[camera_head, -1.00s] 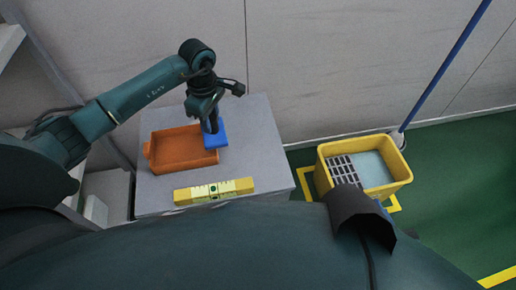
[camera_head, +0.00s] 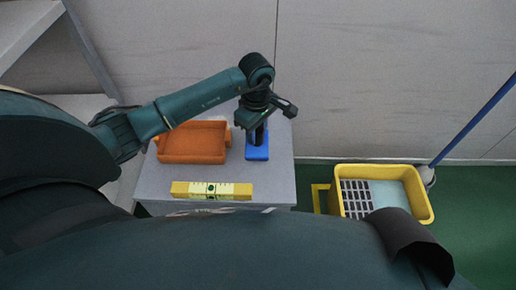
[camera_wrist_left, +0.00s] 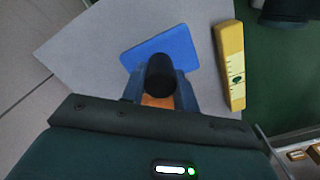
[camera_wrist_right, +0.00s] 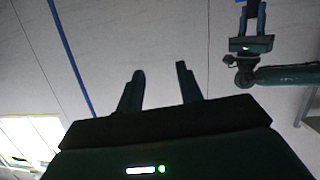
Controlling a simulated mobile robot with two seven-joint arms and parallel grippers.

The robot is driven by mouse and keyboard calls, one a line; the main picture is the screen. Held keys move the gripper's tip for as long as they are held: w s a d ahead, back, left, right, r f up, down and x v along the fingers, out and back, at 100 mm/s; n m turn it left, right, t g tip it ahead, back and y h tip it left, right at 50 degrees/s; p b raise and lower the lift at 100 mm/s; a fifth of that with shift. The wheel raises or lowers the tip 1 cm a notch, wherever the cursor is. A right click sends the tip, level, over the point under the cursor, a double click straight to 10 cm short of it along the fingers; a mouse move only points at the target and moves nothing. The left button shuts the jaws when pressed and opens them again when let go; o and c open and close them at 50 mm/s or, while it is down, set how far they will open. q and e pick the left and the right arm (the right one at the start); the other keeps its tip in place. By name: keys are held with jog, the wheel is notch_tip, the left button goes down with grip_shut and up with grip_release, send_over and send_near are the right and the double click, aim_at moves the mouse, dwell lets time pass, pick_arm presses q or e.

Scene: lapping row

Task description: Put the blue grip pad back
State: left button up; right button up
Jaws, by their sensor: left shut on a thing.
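The blue grip pad (camera_head: 257,154) is a flat blue plate with a dark upright handle. My left gripper (camera_head: 260,128) is shut on that handle, above the plate. In the left wrist view the blue plate (camera_wrist_left: 172,46) lies beyond the black round handle (camera_wrist_left: 161,75), which sits between the left fingers. In the head view the pad is just right of the orange tray (camera_head: 193,158), over the grey table top. I cannot tell whether it touches the table. My right gripper (camera_wrist_right: 160,80) shows in the right wrist view, with its fingers apart and nothing between them.
A yellow bar with a pale marked middle (camera_head: 212,190) lies along the table's front edge. The grey table (camera_head: 277,180) is bare right of the pad. A yellow bucket (camera_head: 428,205) with a grate stands on the green floor to the right, beside a blue pole (camera_head: 478,122).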

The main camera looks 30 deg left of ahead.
pick_arm(q)
notch_tip(320, 180, down, 6)
jog(key=shift+r+b, duration=0.1)
jog(key=shift+b, duration=0.6)
pick_arm(e)
jog(key=shift+w+a+r+n+t, duration=0.15)
jog(key=shift+w+n+t, duration=0.15)
jog(key=shift+t, duration=0.3)
pick_arm(q)
jog(key=shift+f, duration=0.2)
jog(key=shift+f, duration=0.15)
jog(key=o, duration=1)
